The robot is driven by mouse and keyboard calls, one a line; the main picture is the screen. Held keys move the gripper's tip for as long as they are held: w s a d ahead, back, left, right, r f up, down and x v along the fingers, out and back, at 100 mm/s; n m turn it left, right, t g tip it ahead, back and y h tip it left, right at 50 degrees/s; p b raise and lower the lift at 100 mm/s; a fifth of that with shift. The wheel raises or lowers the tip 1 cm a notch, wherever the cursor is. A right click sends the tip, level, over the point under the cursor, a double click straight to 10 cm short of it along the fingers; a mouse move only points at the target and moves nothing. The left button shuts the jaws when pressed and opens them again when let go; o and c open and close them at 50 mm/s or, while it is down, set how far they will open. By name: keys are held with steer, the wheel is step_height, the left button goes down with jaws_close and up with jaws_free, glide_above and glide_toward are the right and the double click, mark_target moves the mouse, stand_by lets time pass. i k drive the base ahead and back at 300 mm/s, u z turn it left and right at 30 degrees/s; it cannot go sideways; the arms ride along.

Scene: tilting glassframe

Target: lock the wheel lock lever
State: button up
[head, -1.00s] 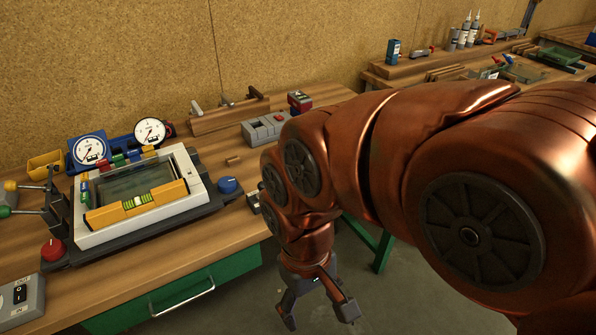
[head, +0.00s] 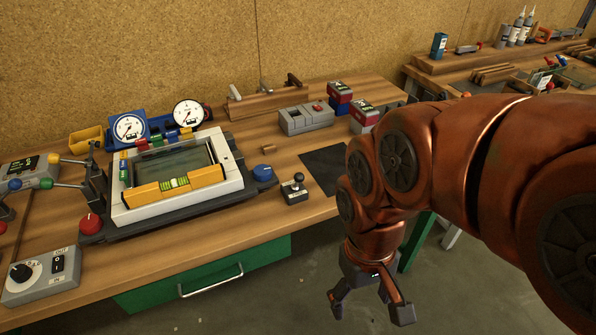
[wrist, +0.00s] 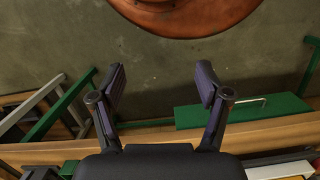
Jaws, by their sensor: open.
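My gripper (head: 369,308) is open and empty, hanging in front of the workbench and below its top, over the floor. In the wrist view its two fingers (wrist: 160,85) stand apart with nothing between them. I cannot tell for sure which part is the wheel lock lever. Rods with coloured ball ends, such as one with a yellow ball (head: 54,159), stand left of the tilting glass frame (head: 231,184). A small black-knobbed lever (head: 295,184) stands right of the frame. My gripper is apart from all of these.
The workbench (head: 330,205) holds a red knob (head: 91,224), a blue knob (head: 263,173), two gauges (head: 188,114) and a switch box (head: 42,274). A green drawer (head: 150,297) with a handle is under the bench. The floor around my gripper is clear.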

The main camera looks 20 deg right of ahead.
mark_target(299, 177)
steer(key=u, duration=2.4)
steer(key=i, duration=1.35)
steer(key=z, duration=3.2)
